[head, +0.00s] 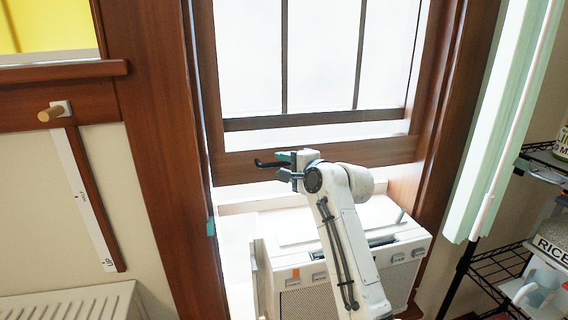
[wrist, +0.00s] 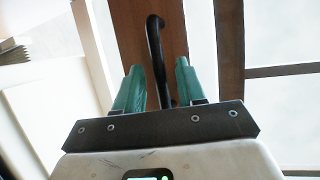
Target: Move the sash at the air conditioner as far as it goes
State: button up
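The window sash has a brown wooden bottom rail (head: 385,152) and pale panes; its rail also shows in the wrist view (wrist: 128,22). A black bar handle (head: 268,163) sticks out from the rail. The white air conditioner (head: 292,290) stands below the sash, partly hidden by my arm. My gripper (head: 281,162) is at the handle. In the wrist view my two green fingers are apart, and the handle (wrist: 154,40) runs between them with a gap on each side. A pale strip shows below the rail; I cannot tell how far the sash is raised.
A wooden peg (head: 50,112) and a marked white strip (head: 85,195) are on the left wall, above a ribbed white unit (head: 70,300).

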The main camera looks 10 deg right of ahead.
jog(key=shift+w+a+f, duration=0.1)
jog(key=shift+w, duration=0.1)
jog(key=shift+c, duration=0.3)
grip_shut()
dwell(0.3)
